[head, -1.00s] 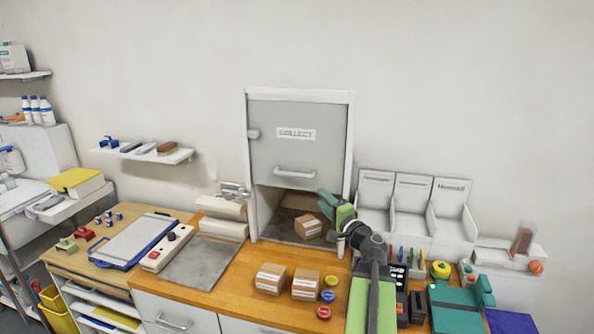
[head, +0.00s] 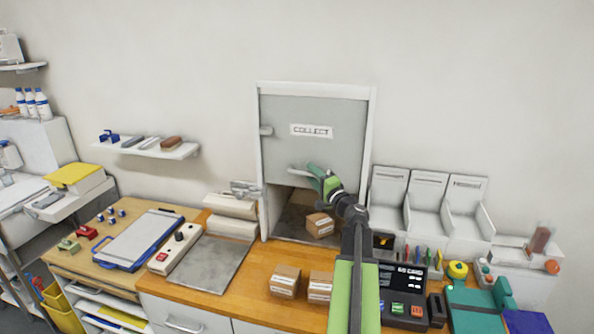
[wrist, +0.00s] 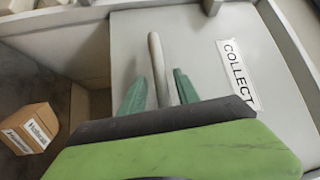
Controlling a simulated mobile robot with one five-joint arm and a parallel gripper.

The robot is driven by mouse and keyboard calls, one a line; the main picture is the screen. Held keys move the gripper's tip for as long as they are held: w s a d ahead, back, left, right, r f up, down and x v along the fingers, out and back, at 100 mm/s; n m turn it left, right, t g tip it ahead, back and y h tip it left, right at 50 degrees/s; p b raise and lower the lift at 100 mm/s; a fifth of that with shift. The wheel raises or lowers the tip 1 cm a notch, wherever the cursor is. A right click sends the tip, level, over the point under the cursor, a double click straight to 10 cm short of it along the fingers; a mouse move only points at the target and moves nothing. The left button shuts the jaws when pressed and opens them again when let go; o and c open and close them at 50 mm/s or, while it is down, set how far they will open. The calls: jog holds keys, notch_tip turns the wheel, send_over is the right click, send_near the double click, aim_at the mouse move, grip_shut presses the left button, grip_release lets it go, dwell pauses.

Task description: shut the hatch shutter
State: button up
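The grey hatch shutter (head: 313,150) carries a COLLECT label and sits in a white frame (head: 369,140). It covers the upper part of the opening; the lower part is open. Its bar handle (head: 297,170) is near the shutter's lower edge. My gripper (head: 316,176) is at the right end of this handle. In the wrist view, the handle (wrist: 157,65) lies between my gripper's (wrist: 160,84) two green fingers, with gaps showing on both sides. The fingers are apart. The shutter also shows in the wrist view (wrist: 205,40).
A cardboard box (head: 319,225) stands inside the hatch opening, below the shutter. More boxes (head: 285,281) stand on the wooden counter in front. A grey mat (head: 208,263) lies to the left. White bins (head: 427,195) stand to the right of the hatch.

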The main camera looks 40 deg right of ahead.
jog(key=shift+w+r, duration=0.1)
jog(key=shift+w, duration=0.15)
jog(key=shift+s+r, duration=0.1)
jog(key=shift+w+a, duration=0.1)
jog(key=shift+w, duration=0.1)
grip_shut()
dwell(1.0)
